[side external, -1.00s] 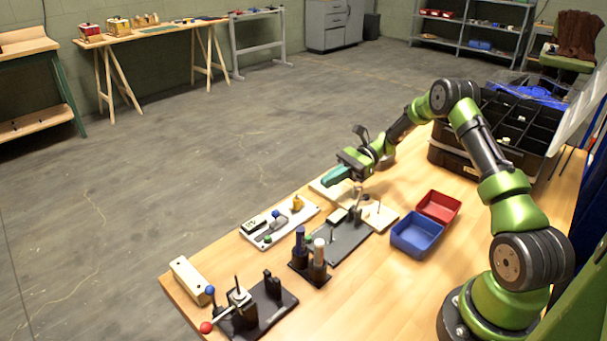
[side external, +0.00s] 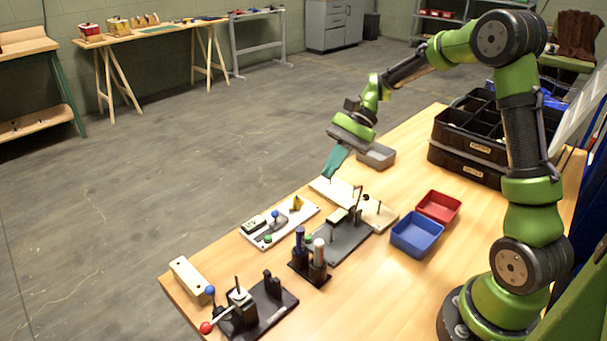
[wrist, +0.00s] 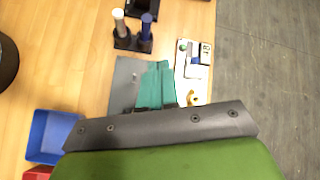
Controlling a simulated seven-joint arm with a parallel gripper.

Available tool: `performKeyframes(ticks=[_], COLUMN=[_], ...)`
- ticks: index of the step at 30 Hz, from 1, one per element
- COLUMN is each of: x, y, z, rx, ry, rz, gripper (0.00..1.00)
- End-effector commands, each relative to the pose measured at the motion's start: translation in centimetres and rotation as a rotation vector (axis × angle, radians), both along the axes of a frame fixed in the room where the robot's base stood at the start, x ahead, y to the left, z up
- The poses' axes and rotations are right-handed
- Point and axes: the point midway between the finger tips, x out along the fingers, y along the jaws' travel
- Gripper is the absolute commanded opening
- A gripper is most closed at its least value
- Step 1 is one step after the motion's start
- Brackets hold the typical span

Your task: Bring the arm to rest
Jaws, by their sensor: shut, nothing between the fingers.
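My green and black arm rises from the right side of the table, with its elbow high. My gripper (side external: 330,174) has teal fingers that point down and hang in the air above the far part of the fixtures. The fingers are together and hold nothing. In the wrist view the gripper (wrist: 155,68) also shows with its teal fingers side by side, above the dark plate (wrist: 124,78). It hides part of that plate.
A blue bin (side external: 417,234) and a red bin (side external: 438,207) stand near the table's middle, with a grey bin (side external: 377,156) behind. A white panel (side external: 279,223), a two-post holder (side external: 310,262) and a lever fixture (side external: 257,306) line the left edge. A black organizer (side external: 470,137) stands at the back right.

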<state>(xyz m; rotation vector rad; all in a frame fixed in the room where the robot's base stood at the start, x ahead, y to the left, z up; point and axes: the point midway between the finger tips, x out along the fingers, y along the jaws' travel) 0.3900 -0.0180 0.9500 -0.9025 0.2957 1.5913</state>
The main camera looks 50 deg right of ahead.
Motion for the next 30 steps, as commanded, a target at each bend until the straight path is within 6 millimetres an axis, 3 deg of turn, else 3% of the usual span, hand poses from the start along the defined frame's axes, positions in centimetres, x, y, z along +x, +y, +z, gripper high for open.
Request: performKeyframes(ticks=[3,9,18,24,30], x=[-2.8,-7.4,-13.5,-15.2,-15.5], y=[2.0,4.0,5.1,5.1,5.1], z=[2.7,5.6,8.0,8.4,8.5], rx=[-0.167,-0.419,-0.726,-0.824,-0.843], ry=[-0.132,-0.368,-0.754,-0.905,-0.933], rz=[0.105,0.26,0.435,0.484,0.493], gripper=[0.0,0.0,0.0,0.0,0.0])
